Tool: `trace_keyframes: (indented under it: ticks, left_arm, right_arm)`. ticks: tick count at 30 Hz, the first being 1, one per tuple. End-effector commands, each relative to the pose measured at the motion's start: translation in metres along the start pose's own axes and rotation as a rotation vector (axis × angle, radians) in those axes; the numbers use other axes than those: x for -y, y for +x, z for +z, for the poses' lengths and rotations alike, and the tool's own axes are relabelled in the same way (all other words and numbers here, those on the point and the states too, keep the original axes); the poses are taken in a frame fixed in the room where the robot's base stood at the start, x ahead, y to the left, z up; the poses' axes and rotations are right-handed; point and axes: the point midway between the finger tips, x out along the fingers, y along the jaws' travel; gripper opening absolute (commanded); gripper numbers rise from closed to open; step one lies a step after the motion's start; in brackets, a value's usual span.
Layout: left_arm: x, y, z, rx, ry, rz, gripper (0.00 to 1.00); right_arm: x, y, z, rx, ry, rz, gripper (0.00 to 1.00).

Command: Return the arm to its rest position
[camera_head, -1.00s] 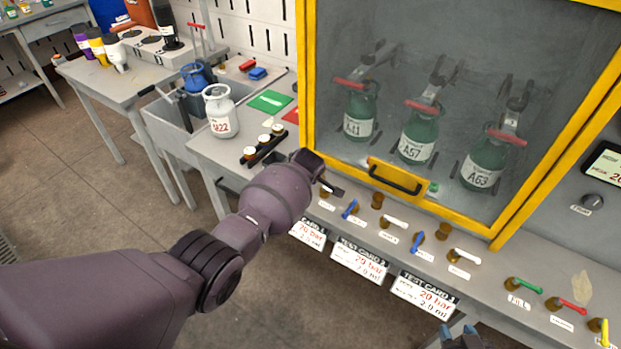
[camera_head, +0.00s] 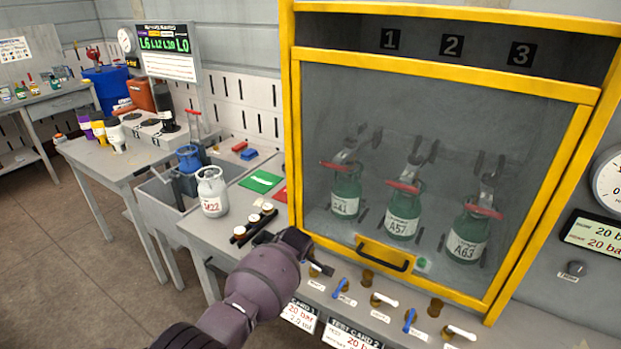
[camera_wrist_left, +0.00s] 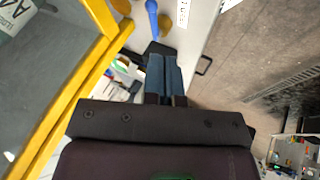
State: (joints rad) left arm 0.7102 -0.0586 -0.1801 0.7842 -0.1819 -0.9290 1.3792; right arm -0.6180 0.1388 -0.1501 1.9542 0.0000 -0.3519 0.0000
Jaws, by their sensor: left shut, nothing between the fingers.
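My left arm, dull purple, comes in from the bottom of the head view. Its gripper (camera_head: 322,268) hangs just in front of the yellow-framed cabinet (camera_head: 440,82), near the row of small valves at the counter's front. In the left wrist view the two blue fingers of my left gripper (camera_wrist_left: 165,75) lie together, shut and empty, with the yellow frame to their left. My right gripper is not in view.
Behind the closed cabinet window stand three green cylinders, one labelled A57 (camera_head: 403,216). A white cylinder (camera_head: 212,191) stands on the counter left of my gripper. Valves with blue levers (camera_head: 340,288) and white levers (camera_head: 384,300) line the counter edge. Floor (camera_head: 110,270) is open at left.

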Motion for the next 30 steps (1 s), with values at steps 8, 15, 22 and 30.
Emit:
trace_keyframes:
  ticks: [8,15,22,30]
  left_arm:
    - [-0.013,-0.003,-0.002,-0.014,0.212,0.061,0.0]
    - [-0.082,-0.054,-0.031,-0.149,0.496,0.309,0.0]
    - [-0.079,-0.093,-0.053,-0.34,0.709,0.478,0.0]
    - [0.004,-0.119,-0.06,-0.552,0.874,0.533,0.0]
  right_arm:
    - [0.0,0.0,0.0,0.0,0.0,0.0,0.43]
    - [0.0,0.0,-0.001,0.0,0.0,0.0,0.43]
    - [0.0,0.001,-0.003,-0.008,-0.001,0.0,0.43]
    - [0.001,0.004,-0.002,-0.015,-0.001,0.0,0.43]
